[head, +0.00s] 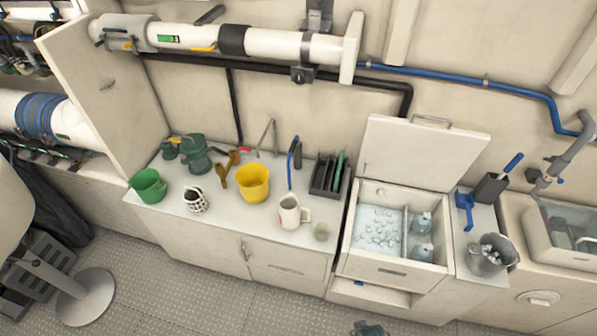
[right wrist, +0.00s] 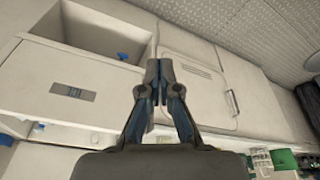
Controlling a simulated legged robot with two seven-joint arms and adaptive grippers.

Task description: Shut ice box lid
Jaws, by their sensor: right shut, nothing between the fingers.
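The ice box lid (head: 425,153) is open and stands up behind the ice box, leaning back a little, with a handle on its top edge. The ice box (head: 392,271) is uncovered, with ice on its left side and bottles in a narrow compartment on its right. My right gripper (right wrist: 158,68) is shut and empty in the right wrist view, in front of the cabinet fronts and apart from the lid. The ice box front (right wrist: 72,91) shows upside down at the left there. A small dark shape at the head view's bottom edge may be this gripper. My left gripper is not in view.
The floor in front (head: 200,285) is mostly clear.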

